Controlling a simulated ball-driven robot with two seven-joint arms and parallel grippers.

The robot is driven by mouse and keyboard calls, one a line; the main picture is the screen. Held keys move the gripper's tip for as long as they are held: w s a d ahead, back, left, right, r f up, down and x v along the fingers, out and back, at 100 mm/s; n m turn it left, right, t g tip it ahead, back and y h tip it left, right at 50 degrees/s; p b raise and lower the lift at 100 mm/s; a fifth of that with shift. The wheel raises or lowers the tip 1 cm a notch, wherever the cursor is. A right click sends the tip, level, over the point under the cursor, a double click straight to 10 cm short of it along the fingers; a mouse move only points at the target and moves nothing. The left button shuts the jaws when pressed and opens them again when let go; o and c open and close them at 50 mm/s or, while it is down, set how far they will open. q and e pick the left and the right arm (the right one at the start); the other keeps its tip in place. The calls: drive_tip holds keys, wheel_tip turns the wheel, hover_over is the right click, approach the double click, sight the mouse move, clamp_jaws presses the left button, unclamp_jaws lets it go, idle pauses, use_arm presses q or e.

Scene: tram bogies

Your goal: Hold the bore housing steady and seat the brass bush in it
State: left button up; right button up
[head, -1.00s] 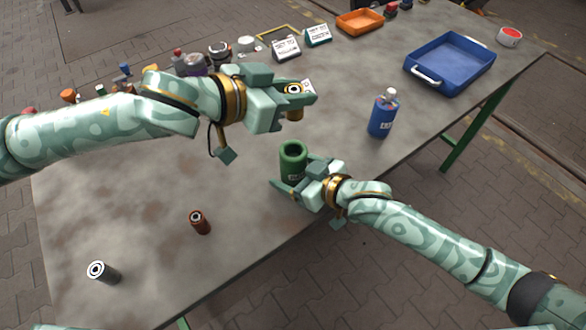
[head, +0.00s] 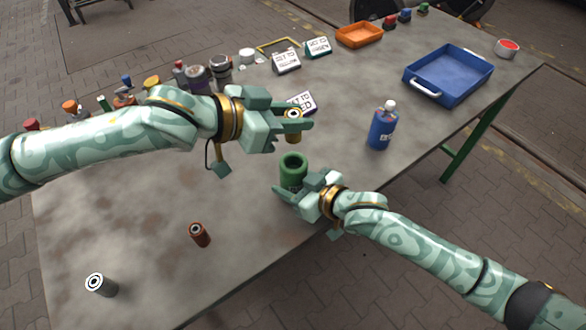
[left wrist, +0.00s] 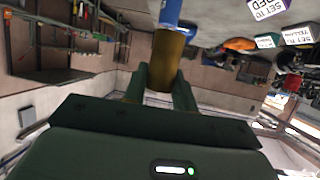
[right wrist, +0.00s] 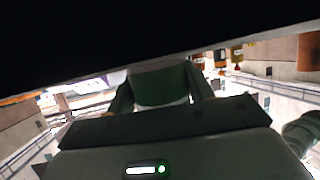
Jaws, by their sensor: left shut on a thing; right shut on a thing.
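The green bore housing (head: 293,168) stands upright on the table with its open bore facing up. My right gripper (head: 288,190) is shut on its lower part from the near right; the right wrist view shows the housing's green wall (right wrist: 162,88) between the fingers. My left gripper (head: 298,120) is shut on the brass bush (head: 293,136) and holds it above and slightly beyond the housing in the picture, apart from it. The left wrist view shows the brass bush (left wrist: 165,60) between the fingertips. Fingers partly hide the bush in the head view.
A red-brown bush (head: 200,236) and a dark grey one (head: 103,286) stand front left. A blue bottle (head: 382,128) stands right of the housing. A blue tray (head: 448,98) and orange tray (head: 359,36) are further back. Signs and several parts line the far edge.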

sight(292, 157)
use_arm(q)
wheel_tip(292, 157, down, 10)
drive_tip(key=shift+r, duration=0.15)
idle(0.3)
drive_tip(key=shift+f, duration=0.35)
drive_tip(key=o, duration=1)
drive_tip(key=shift+s+f, duration=0.1)
drive_tip(key=shift+f, duration=0.1)
drive_tip(key=shift+r, duration=0.25)
drive_tip(key=v, duration=1.2)
drive_tip(key=shift+r, duration=0.25)
use_arm(e)
drive_tip(key=shift+s+f, duration=0.1)
